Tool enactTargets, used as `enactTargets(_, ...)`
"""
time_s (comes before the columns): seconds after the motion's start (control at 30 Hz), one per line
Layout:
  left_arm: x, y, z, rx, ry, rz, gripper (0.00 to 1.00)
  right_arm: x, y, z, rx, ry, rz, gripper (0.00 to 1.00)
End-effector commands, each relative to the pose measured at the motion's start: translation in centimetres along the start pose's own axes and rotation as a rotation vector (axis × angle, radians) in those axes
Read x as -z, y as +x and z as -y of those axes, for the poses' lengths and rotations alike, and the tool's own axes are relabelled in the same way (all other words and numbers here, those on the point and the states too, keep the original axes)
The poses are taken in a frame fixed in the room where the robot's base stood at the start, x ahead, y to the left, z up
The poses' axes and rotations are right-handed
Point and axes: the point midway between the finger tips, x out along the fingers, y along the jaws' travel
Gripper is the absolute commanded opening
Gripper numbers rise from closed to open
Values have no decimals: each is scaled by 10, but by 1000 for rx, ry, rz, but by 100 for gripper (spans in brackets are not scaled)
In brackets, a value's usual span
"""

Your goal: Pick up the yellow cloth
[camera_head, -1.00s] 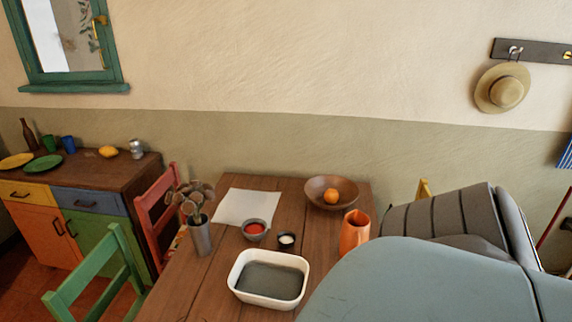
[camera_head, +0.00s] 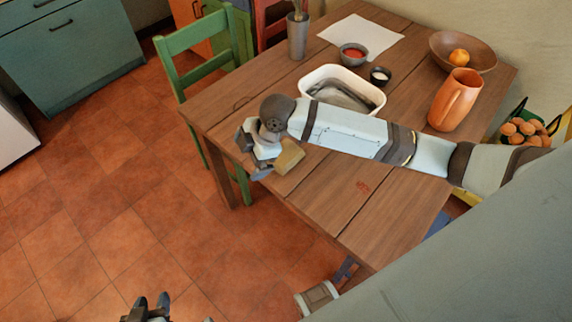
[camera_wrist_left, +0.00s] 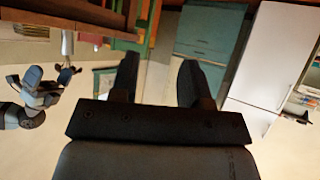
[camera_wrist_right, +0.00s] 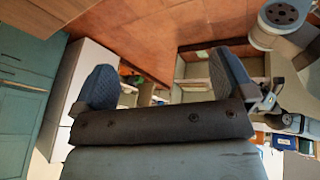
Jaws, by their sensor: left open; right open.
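I see no cloth that is clearly yellow. A small tan-yellow piece (camera_head: 289,157) shows at the table's front edge, beside my right gripper. I cannot tell whether it is the cloth, or whether it rests on the table. My right gripper (camera_head: 250,152) is open at the end of the arm that reaches across the table from the right. Its open, empty fingers show in the right wrist view (camera_wrist_right: 163,82). My left gripper (camera_head: 151,303) is low at the bottom edge, over the floor and away from the table. Its fingers are apart and empty in the left wrist view (camera_wrist_left: 158,80).
The wooden table (camera_head: 370,205) holds a white basin (camera_head: 372,105), an orange pitcher (camera_head: 455,100), a bowl (camera_head: 463,52) with an orange, a red-filled bowl (camera_head: 353,54) and paper (camera_head: 362,38). A green chair (camera_head: 205,75) stands at its left. The floor (camera_head: 110,200) at left is clear.

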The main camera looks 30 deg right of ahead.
Motion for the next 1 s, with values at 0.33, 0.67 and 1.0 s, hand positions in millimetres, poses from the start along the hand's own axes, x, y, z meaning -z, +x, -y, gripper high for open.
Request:
enactTargets(0.33,-30,27,3,-1,-6,-10,43,-74,-48,-38,237,-291,292,100)
enactTargets(0.67,-36,31,1,-4,-8,-9,43,-97,-42,-35,302,-331,341,100)
enactTargets(1.0,-35,32,0,-5,-1,-23,43,-117,8,-23,297,-331,340,100)
